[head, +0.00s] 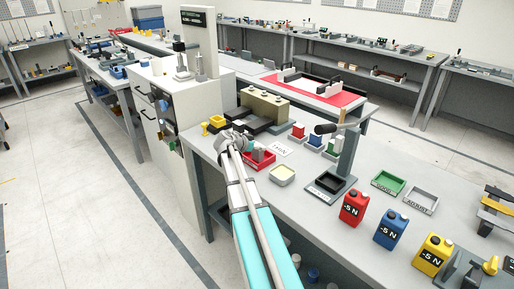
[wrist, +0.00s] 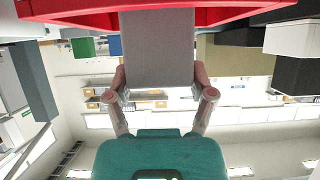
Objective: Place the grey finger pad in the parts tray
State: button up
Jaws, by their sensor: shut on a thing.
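The grey finger pad (wrist: 157,45) is a plain grey block held between the two fingers of my gripper (wrist: 160,78), which is shut on it. In the wrist view the pad reaches up to a red tray (wrist: 75,20); I cannot tell whether they touch. In the head view my gripper (head: 236,141) is at the left part of the bench, beside the small red tray (head: 268,161), which appears to be the parts tray. My gripper and arm partly hide that tray.
A tan block fixture (head: 264,104) stands behind, and a yellow part (head: 217,121) to the left. A dark post stand (head: 345,160) rises to the right. Red (head: 353,207), blue and yellow jugs line the front.

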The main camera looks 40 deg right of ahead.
jog(key=shift+f, duration=0.2)
jog(key=o, duration=1.2)
jog(key=shift+r, duration=0.15)
jog(key=shift+a+r, duration=0.1)
jog(key=shift+r, duration=0.05)
jog(key=shift+a+r+p, duration=0.2)
jog(key=shift+a+p, duration=0.15)
jog(key=p+v, duration=0.5)
jog(key=v, duration=0.6)
jog(key=shift+s+f, duration=0.1)
